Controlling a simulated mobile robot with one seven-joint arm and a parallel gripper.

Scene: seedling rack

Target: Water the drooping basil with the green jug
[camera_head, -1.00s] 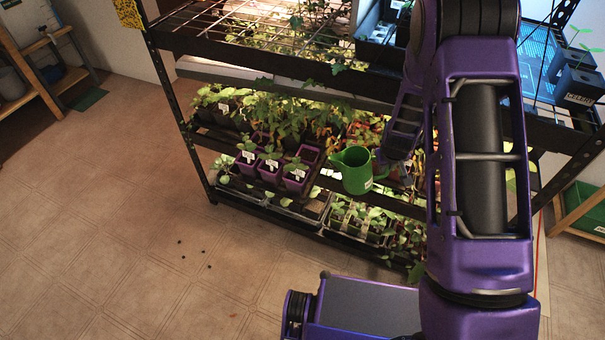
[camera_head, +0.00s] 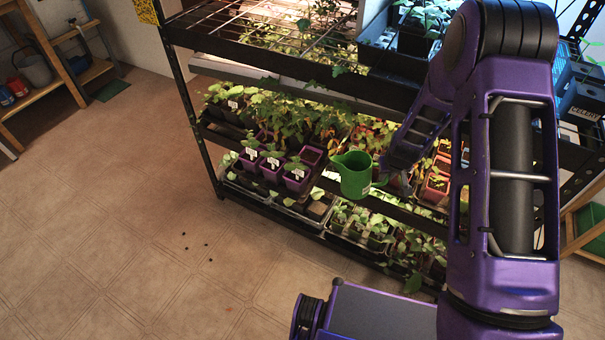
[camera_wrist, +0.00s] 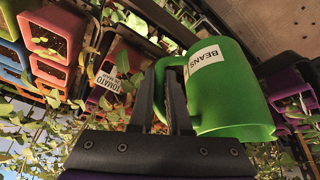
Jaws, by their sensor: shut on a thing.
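The green jug (camera_head: 355,173) is held roughly upright in front of the rack's middle shelf, its spout toward the left. In the wrist view the jug (camera_wrist: 228,100) carries a white "BEANS" label. My gripper (camera_wrist: 172,100) is shut on its handle side. In the head view the gripper end (camera_head: 388,172) is just right of the jug. Left of the jug, apart from it, several purple pots (camera_head: 297,180) with white tags stand at the shelf's front edge. Their tags are too small to read, so I cannot tell which plant is the drooping basil. The jug's inside is hidden.
The black rack's post (camera_head: 190,105) stands at the left and its upper wire shelf (camera_head: 270,25) overhangs the plants. Seedling trays (camera_head: 305,212) fill the lower shelf. Orange pots (camera_wrist: 48,72) and a "TOMATO" tag (camera_wrist: 110,80) are near the gripper.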

